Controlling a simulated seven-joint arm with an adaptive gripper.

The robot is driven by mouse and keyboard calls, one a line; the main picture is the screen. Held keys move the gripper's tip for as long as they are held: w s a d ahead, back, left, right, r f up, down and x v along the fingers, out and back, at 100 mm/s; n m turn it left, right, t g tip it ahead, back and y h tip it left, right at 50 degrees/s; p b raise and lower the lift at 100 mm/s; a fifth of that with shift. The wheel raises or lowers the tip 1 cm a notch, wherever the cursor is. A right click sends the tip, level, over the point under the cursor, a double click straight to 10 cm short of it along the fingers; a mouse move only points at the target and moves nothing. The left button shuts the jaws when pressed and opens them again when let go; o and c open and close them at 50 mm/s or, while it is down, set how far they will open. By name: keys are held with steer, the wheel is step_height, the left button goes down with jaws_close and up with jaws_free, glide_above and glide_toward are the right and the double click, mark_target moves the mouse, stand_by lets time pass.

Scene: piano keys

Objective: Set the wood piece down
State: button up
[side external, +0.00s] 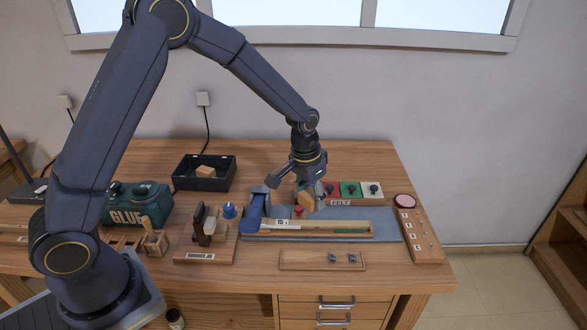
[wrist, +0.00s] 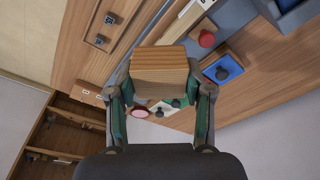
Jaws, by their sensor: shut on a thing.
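The wood piece (wrist: 160,70) is a light brown block with visible grain, held between the two fingers in the wrist view. My gripper (side external: 306,198) is shut on it. In the side external view the wood piece (side external: 305,199) is partly hidden by the fingers. It shows just behind the long wooden key frame marked 15, near the red knob (side external: 298,211). I cannot tell whether its underside touches anything.
A blue-grey mat (side external: 388,228) lies under the key frame (side external: 350,228). Felt blocks with knobs (side external: 350,189) stand behind right. A black tray (side external: 186,183) with a wooden block is at back left. A green glue box (side external: 146,204) stands left.

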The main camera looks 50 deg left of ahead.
steer(key=s+d+m, duration=0.3)
steer(key=d+m, duration=0.1)
steer(key=d, duration=1)
glide_above(389, 259)
steer(key=s, duration=0.2)
steer(key=shift+h, duration=0.4)
steer(key=f, duration=0.9)
steer(key=shift+w+a+f, duration=0.15)
steer(key=shift+w+a, duration=0.05)
steer(key=shift+w+d+f, duration=0.15)
steer(key=shift+w+f, duration=0.35)
steer(key=shift+f, duration=1.55)
steer(key=o, duration=1)
steer(key=shift+f, duration=0.1)
